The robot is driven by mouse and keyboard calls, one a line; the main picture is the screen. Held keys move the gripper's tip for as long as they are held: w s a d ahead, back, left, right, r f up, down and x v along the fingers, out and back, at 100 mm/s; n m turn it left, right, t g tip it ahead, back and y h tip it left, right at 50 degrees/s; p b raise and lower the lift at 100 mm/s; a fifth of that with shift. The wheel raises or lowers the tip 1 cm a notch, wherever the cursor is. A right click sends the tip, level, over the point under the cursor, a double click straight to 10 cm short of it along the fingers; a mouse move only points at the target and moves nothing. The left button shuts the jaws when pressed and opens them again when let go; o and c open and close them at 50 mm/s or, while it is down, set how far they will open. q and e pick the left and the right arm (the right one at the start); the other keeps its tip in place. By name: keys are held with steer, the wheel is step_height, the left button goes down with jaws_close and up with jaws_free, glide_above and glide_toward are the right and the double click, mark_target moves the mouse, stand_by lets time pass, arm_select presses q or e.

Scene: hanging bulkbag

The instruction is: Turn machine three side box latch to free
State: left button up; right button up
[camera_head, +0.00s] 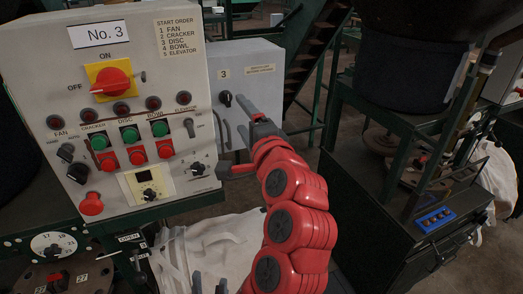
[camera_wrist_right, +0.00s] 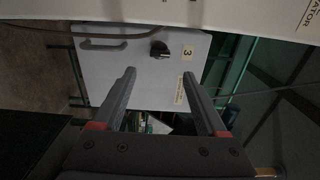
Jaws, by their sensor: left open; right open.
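The grey side box (camera_head: 262,60) stands right of the No. 3 panel and carries a "3" label. Its black latch knob (camera_head: 226,98) is on the front face, above a curved handle (camera_head: 227,134). My right gripper (camera_head: 241,114) is open and empty in front of the box, a little right of the knob. In the right wrist view, the latch knob (camera_wrist_right: 159,49) lies beyond the gap between the open fingers (camera_wrist_right: 159,73), apart from both. The handle (camera_wrist_right: 103,44) shows to its left. My left gripper (camera_head: 209,284) is open at the bottom edge, only its fingertips visible.
The No. 3 control panel (camera_head: 150,60), with red, green and black switches, stands close left of the side box. A white bulk bag (camera_head: 215,245) hangs below. A dark green machine frame (camera_head: 375,190) stands at the right. Stairs rise behind the box.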

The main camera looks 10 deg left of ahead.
steer(key=b+v, duration=0.9)
steer(key=b, duration=0.4)
steer(key=shift+s+d+b, duration=0.2)
steer(key=shift+s+b, duration=0.1)
steer(key=shift+s, duration=0.05)
steer(key=shift+w, duration=0.1)
